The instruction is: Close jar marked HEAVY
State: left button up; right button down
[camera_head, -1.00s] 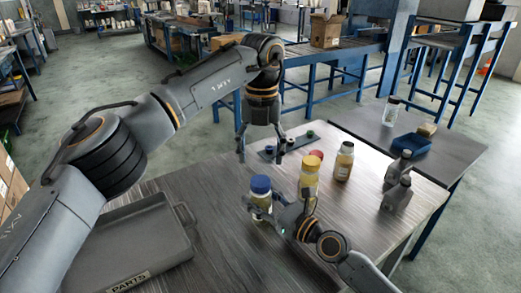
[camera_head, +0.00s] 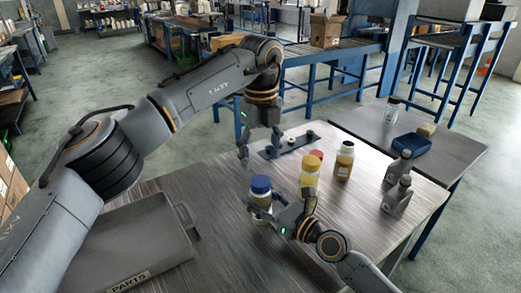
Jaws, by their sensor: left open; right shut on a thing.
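A jar with a blue lid (camera_head: 260,190) stands on the near table. My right gripper (camera_head: 263,209) is shut on this jar's body below the lid. Behind it stand a yellow-lidded jar (camera_head: 309,170), a red-lidded jar (camera_head: 317,154) and a brown jar (camera_head: 343,169). No HEAVY marking is readable, so I cannot tell which jar it is. A dark rack (camera_head: 277,149) with small round caps (camera_head: 291,140) lies behind the jars. My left gripper (camera_head: 259,145) is open, pointing down near the rack's left end, with nothing visible between its fingers.
A grey PARTS tray (camera_head: 130,245) lies at the left of the table. A side table (camera_head: 455,160) behind holds a blue bin (camera_head: 412,144) and a clear bottle (camera_head: 391,110). The table between tray and jars is clear.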

aim_at(260, 180)
pick_arm(q)
notch_tip(260, 180, down, 7)
jog(key=shift+f, duration=0.1)
dwell(0.3)
